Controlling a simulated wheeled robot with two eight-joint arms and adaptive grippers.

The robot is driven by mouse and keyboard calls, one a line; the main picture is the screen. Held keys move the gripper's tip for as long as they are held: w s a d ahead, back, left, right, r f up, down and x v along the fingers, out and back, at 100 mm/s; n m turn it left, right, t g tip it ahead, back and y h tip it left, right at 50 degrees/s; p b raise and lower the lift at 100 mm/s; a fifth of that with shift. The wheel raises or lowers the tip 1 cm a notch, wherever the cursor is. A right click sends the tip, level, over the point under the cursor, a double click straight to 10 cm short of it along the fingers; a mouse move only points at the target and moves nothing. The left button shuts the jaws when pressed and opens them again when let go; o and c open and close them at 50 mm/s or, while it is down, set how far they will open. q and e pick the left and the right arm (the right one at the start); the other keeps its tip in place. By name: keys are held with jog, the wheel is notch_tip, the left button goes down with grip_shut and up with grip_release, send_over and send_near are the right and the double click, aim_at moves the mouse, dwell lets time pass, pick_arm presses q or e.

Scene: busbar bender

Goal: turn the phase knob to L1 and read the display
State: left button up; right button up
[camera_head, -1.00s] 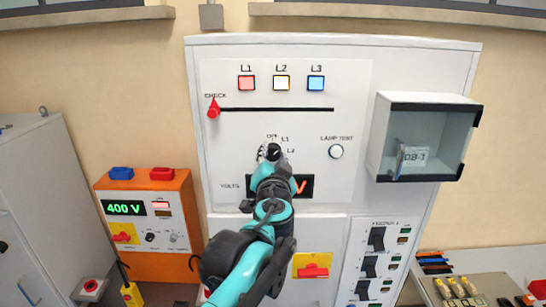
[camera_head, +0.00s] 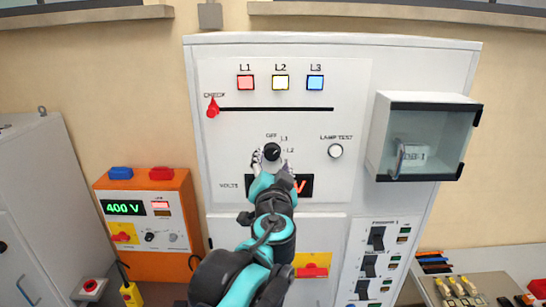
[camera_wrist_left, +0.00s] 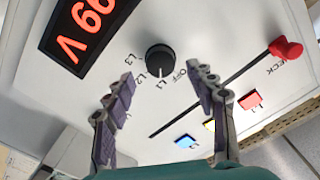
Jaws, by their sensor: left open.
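The black phase knob (camera_head: 272,151) is on the white panel, with OFF, L1 and L2 marked around it. In the wrist view the knob (camera_wrist_left: 160,60) has its pale mark toward L1, as far as I can tell. My left gripper (camera_head: 272,165) is open just below the knob in the head view. In the wrist view its fingers (camera_wrist_left: 160,86) are spread wide, apart from the knob. In the head view my gripper hides most of the display (camera_head: 304,187). My right gripper is out of view.
A red CHECK lever (camera_head: 212,108) sits at the left end of a black slot. L1, L2 and L3 lamps (camera_head: 281,82) are above. An orange unit (camera_head: 180,205) reading 400 V stands left.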

pick_arm(q)
jog(key=s, duration=0.8)
jog(key=s+a+f+n+g+y+b, duration=0.15)
jog(key=a+f+b, duration=0.45)
jog(key=f, duration=0.6)
jog(key=s+a+f+n+g+y+b, duration=0.1)
jog(key=s+a+f+n+g+b, duration=0.15)
jog(key=a+f+b, duration=0.65)
jog(key=s+a+f+n+g+y+b, duration=0.1)
jog(key=a+f+g+b, duration=0.15)
jog(key=f, duration=1.15)
jog(key=s+f+g+h+b, duration=0.1)
jog(key=s+f+b, duration=0.2)
jog(key=f+b, duration=0.3)
jog(key=s+f+n+g+h+b, duration=0.1)
jog(key=s+f+b, duration=0.3)
jog(key=f, duration=1.2)
jog(key=s+f+g+h+b, duration=0.1)
jog(key=s+f+b, duration=0.3)
jog(key=f+b, duration=0.4)
notch_tip(320, 180, down, 3)
jog(key=shift+s+a+r+n+g, duration=0.1)
jog(key=shift+s+a+n+g, duration=0.2)
jog(key=shift+g, duration=0.45)
jog(key=shift+w+h, duration=0.1)
jog(key=shift+h, duration=0.15)
